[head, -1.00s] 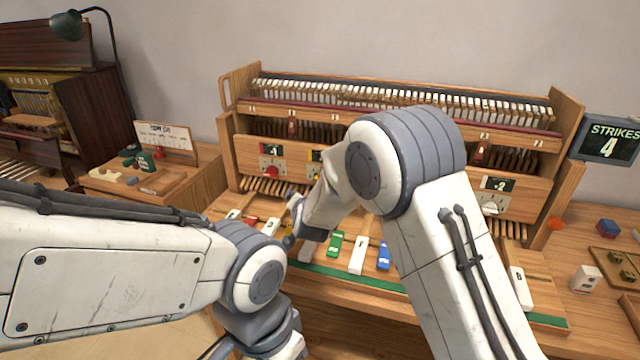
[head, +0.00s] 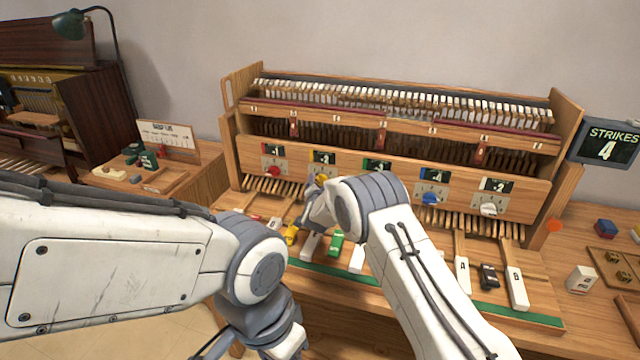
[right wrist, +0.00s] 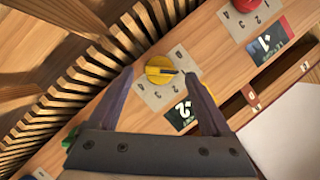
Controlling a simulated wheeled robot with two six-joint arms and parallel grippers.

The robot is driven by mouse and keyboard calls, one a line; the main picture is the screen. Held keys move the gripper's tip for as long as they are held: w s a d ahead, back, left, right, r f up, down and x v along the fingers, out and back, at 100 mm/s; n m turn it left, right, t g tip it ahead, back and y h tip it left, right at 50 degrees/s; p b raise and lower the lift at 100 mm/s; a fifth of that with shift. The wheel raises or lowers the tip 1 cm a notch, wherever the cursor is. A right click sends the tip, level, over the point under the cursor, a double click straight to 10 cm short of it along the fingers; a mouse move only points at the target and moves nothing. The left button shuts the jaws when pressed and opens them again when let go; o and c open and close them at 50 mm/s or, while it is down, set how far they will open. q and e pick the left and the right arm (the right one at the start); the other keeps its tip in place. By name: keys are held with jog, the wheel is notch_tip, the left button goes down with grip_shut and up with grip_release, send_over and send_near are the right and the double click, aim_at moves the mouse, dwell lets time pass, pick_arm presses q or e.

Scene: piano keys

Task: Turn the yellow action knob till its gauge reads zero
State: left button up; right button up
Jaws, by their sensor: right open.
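The yellow action knob (right wrist: 159,69) sits on a pale dial plate in the right wrist view, with a dark pointer mark across it. My right gripper (right wrist: 157,76) is open, with one fingertip on each side of the knob. I cannot tell whether either finger touches it.
A red knob (head: 274,172), blue knob (head: 430,198) and white knob (head: 488,210) share the panel. Wooden action slats (right wrist: 110,65) run beside the dial. Piano keys lie below. A screen (head: 606,142) shows STRIKES 4 at right.

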jog(key=shift+w+f, duration=0.15)
jog(key=shift+w, duration=0.35)
jog(key=shift+c, duration=0.3)
grip_shut()
